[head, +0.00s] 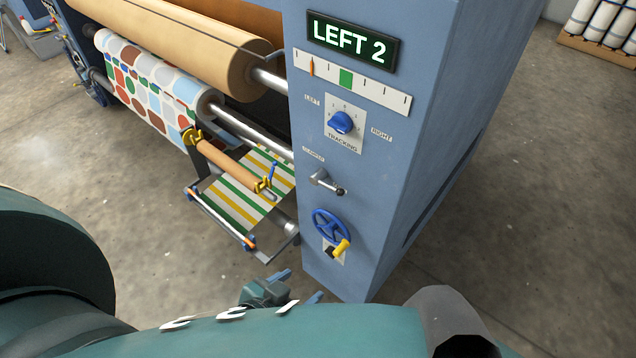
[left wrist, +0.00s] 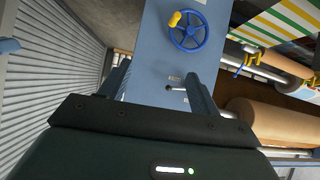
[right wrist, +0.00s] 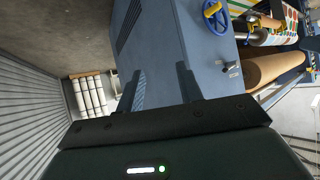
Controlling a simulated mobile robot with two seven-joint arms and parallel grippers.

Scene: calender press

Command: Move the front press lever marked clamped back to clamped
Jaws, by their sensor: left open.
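The press lever (head: 328,184) is a short metal handle with a dark knob on the front face of the blue press cabinet. It points right and slightly down from its hub, below a small label (head: 313,155) that seems to read clamped. My left gripper (head: 297,287) is open and empty, below and in front of the cabinet, apart from the lever. In the left wrist view the lever (left wrist: 177,88) shows between the open fingers, beyond them. My right gripper (right wrist: 160,70) is open and empty; the lever (right wrist: 231,66) shows right of its fingers.
A blue handwheel (head: 328,224) with a yellow knob is below the lever. A blue tracking dial (head: 342,122) and a lit LEFT 2 display (head: 350,42) are above. Rollers with a patterned web (head: 145,85) stand left. Concrete floor (head: 530,220) is clear at right.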

